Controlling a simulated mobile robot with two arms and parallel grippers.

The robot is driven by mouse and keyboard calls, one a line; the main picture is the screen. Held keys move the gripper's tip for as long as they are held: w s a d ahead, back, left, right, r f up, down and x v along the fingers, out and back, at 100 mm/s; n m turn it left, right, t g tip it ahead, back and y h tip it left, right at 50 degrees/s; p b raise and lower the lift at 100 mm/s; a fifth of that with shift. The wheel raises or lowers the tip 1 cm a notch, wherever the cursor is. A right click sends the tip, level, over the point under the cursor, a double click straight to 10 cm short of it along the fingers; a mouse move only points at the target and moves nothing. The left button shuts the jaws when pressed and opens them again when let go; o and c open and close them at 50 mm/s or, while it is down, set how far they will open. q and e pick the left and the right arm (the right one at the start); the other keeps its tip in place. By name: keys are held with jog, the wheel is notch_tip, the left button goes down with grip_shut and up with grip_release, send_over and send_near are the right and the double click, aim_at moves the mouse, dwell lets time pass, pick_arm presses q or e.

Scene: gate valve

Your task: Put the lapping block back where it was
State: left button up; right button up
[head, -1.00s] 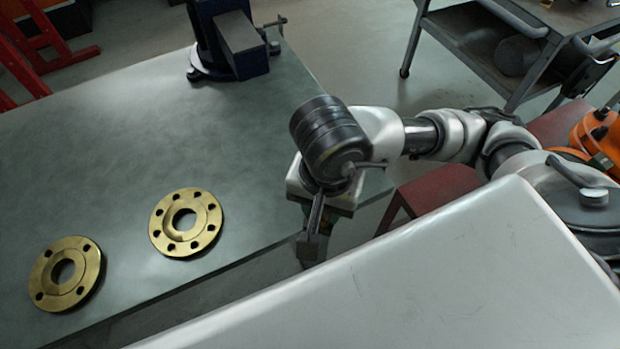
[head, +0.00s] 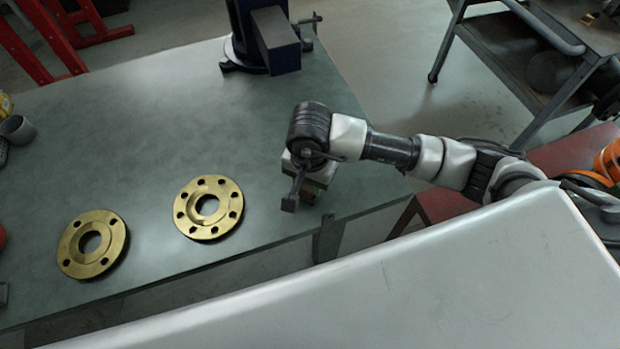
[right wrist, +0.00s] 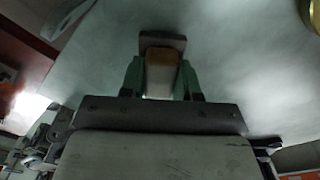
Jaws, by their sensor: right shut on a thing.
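My right gripper (head: 316,186) is over the near right edge area of the green table (head: 140,130). In the right wrist view the gripper (right wrist: 160,82) has its two green fingers closed on either side of a block with a tan face and a grey end plate, which I take for the lapping block (right wrist: 161,58). In the head view my wrist mostly hides the block. I cannot tell whether the block touches the table. My left gripper is not in view.
Two brass flanges, one (head: 208,207) nearer the gripper and one (head: 93,244) further left, lie on the table. A dark blue vise (head: 270,40) stands at the far edge. A grey cart (head: 540,70) is beyond at right. The table between flanges and vise is clear.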

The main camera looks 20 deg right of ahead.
jog(key=shift+f, duration=0.3)
jog(key=shift+f, duration=0.15)
jog(key=o, duration=1)
jog(key=shift+c, duration=0.2)
jog(key=shift+r, duration=0.65)
notch_tip(320, 180, up, 11)
jog(key=shift+b, duration=0.4)
